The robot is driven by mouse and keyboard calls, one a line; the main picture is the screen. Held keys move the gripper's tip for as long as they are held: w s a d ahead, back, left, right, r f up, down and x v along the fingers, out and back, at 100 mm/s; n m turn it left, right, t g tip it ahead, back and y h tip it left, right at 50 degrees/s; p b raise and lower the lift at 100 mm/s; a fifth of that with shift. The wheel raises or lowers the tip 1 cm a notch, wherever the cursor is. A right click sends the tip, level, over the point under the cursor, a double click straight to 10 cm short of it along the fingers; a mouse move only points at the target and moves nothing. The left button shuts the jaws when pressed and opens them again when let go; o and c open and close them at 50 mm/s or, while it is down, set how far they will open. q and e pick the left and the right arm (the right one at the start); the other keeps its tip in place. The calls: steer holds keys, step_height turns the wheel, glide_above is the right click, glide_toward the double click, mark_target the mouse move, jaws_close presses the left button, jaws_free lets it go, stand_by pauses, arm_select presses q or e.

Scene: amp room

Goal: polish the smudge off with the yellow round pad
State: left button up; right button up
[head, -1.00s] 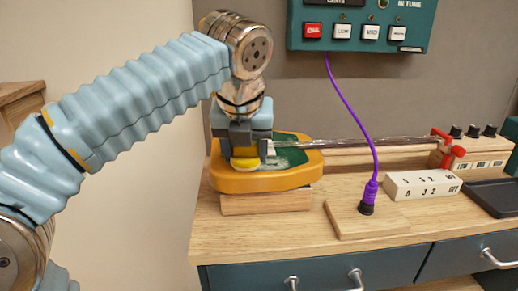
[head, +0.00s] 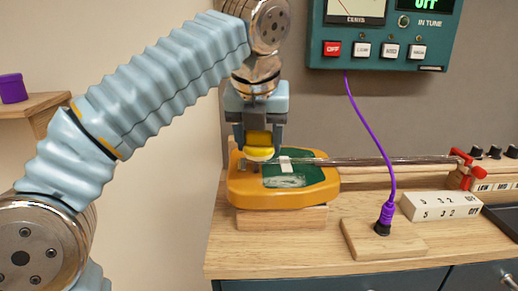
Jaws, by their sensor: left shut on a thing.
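My left gripper (head: 258,146) points down and is shut on the yellow round pad (head: 258,154). The pad is at the back left of the green plate (head: 315,174) on the orange instrument body (head: 250,192). I cannot tell whether the pad touches the body or hovers just above it. A whitish smudge (head: 285,182) shows on the front part of the green plate, to the right of and nearer than the pad. My right gripper is not in view.
The body rests on a wooden block (head: 282,218) on the bench. A long neck runs right to a red clamp (head: 464,168). A purple cable (head: 367,128) hangs from the teal tuner box (head: 380,52) to a plug on a wooden plate (head: 355,240). A white numbered block (head: 440,206) stands right.

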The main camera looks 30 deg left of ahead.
arm_select(q)
steer(key=shift+r, duration=0.2)
steer(key=shift+r, duration=1.4)
steer(key=shift+f, duration=0.1)
